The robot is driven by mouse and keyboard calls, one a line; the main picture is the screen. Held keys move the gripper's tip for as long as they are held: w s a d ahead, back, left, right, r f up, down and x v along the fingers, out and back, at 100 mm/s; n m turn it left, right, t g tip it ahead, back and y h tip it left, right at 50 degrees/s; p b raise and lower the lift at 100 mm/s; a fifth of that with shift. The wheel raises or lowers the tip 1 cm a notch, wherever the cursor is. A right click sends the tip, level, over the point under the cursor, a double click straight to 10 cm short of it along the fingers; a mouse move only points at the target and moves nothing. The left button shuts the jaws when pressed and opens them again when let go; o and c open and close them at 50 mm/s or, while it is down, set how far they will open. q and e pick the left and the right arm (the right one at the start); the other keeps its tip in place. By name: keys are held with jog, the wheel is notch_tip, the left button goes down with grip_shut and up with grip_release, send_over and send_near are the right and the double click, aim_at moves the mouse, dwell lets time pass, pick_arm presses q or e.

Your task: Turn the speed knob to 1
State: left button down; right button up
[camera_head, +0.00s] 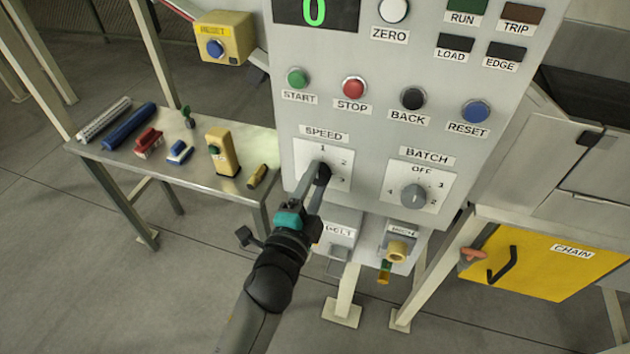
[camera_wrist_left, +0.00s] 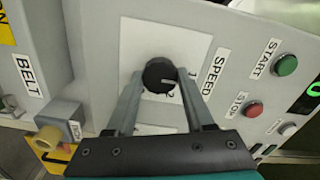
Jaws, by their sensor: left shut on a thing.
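The black speed knob (camera_head: 324,171) sits on a white dial plate (camera_head: 305,152) under the SPEED label (camera_head: 324,133). The plate shows 1 at the top, 2 to the right and 3 at lower right. My left gripper (camera_head: 317,176) reaches up from below and is shut on the knob. In the left wrist view, the knob (camera_wrist_left: 159,75) sits between the two fingertips of the left gripper (camera_wrist_left: 160,80). A pale pointer mark shows on the knob's edge near the 2, though its exact setting is hard to read. My right gripper is out of view.
The batch knob (camera_head: 413,195) is close to the right. Start (camera_head: 298,78), stop (camera_head: 354,88), back (camera_head: 413,98) and reset (camera_head: 475,111) buttons line the panel above. A metal table (camera_head: 200,180) with several items stands at left. A yellow chain box (camera_head: 550,262) is at lower right.

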pick_arm(q)
jog(key=shift+c, duration=1.4)
grip_release()
jog(key=b+v, duration=0.2)
jog(key=v, duration=1.3)
jog(key=shift+s, duration=0.1)
